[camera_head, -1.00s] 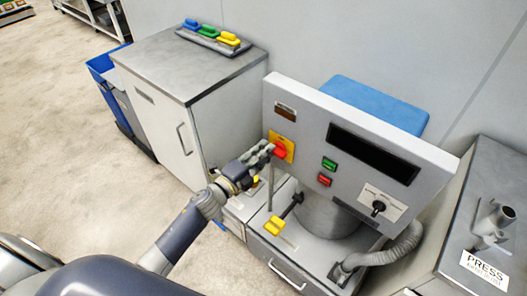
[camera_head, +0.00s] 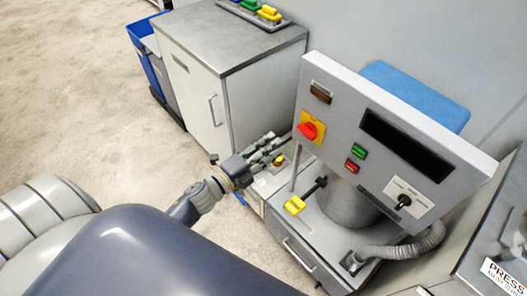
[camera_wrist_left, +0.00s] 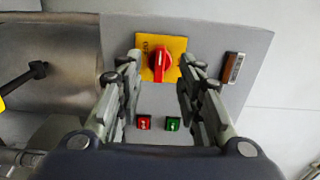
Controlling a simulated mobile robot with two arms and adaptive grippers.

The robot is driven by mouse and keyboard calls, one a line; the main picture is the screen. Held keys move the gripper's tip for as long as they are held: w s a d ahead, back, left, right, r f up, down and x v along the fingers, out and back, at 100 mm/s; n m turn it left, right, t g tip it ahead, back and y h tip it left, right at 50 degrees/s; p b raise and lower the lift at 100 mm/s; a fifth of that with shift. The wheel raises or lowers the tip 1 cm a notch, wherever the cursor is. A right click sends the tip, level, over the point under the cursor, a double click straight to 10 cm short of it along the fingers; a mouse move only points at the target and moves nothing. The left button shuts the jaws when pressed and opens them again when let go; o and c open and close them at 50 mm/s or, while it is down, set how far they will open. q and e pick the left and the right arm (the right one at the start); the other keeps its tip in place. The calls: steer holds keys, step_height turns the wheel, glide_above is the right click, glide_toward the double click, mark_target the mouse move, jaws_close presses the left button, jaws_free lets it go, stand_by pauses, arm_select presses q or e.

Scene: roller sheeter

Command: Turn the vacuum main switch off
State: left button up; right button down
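Along the panel, the bar lies roughly sideways. My left gripper (camera_head: 281,147) is open and empty, left of the panel and apart from the knob in the head view. My right gripper is not in view.
A green button (camera_head: 358,150) and a red button (camera_head: 351,166) sit right of the knob. A black selector (camera_head: 403,201) is at the panel's lower right. A yellow-handled lever (camera_head: 296,205) stands below the panel. A grey cabinet (camera_head: 190,85) stands at the left.

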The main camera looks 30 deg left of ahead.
arm_select(q)
steer(key=shift+v, duration=1.25)
steer(key=s+a+f+n+g+y, duration=0.15)
steer(key=s+f+n, duration=0.25)
steer(key=f, duration=0.6)
steer(key=s+a+f+n+g+y, duration=0.1)
steer(key=s+f+n+g+y, duration=0.2)
steer(key=f, duration=0.7)
steer(key=s+a+f+n+g+y, duration=0.15)
steer(key=s+f+n, duration=0.3)
steer(key=f, duration=0.55)
steer(key=s+d+f+n+g, duration=0.1)
steer(key=s+f+n+g, duration=0.1)
steer(key=s+f, duration=0.3)
steer(key=s+d+f+n+g, duration=0.2)
steer(key=s+f, duration=0.4)
steer(key=s, duration=0.7)
steer(key=s+d+f+n+g, duration=0.1)
steer(key=s+f+n+g, duration=0.3)
steer(key=s, duration=0.6)
step_height(320, 180, down, 2)
steer(key=shift+d+f+g, duration=0.2)
steer(key=shift+f+g, duration=0.05)
steer(key=shift+g, duration=0.75)
steer(key=shift+s, duration=0.1)
